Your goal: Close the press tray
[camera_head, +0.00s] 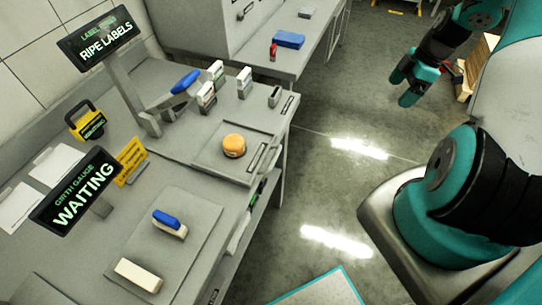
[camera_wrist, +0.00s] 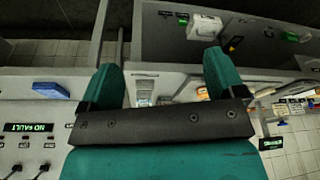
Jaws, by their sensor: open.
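The press tray (camera_head: 211,157) is a flat grey plate at the front edge of the bench, below the RIPE LABELS sign (camera_head: 107,44). It looks pulled out toward the aisle, with a dark-slotted handle (camera_head: 257,158) along its front. An orange cheese wheel (camera_head: 234,146) sits on it. A press with a blue lever (camera_head: 186,82) stands behind it. My gripper (camera_head: 402,88) is over the floor at upper right, well apart from the tray. In the wrist view its two teal fingers (camera_wrist: 163,82) are spread with nothing between them.
Several small stamp blocks (camera_head: 207,97) stand behind the tray. A blue-topped block (camera_head: 168,222) and a cream block (camera_head: 138,275) lie on the near bench beside the WAITING sign (camera_head: 78,193). A blue box (camera_head: 289,40) is on the far bench. The aisle floor (camera_head: 330,150) is clear.

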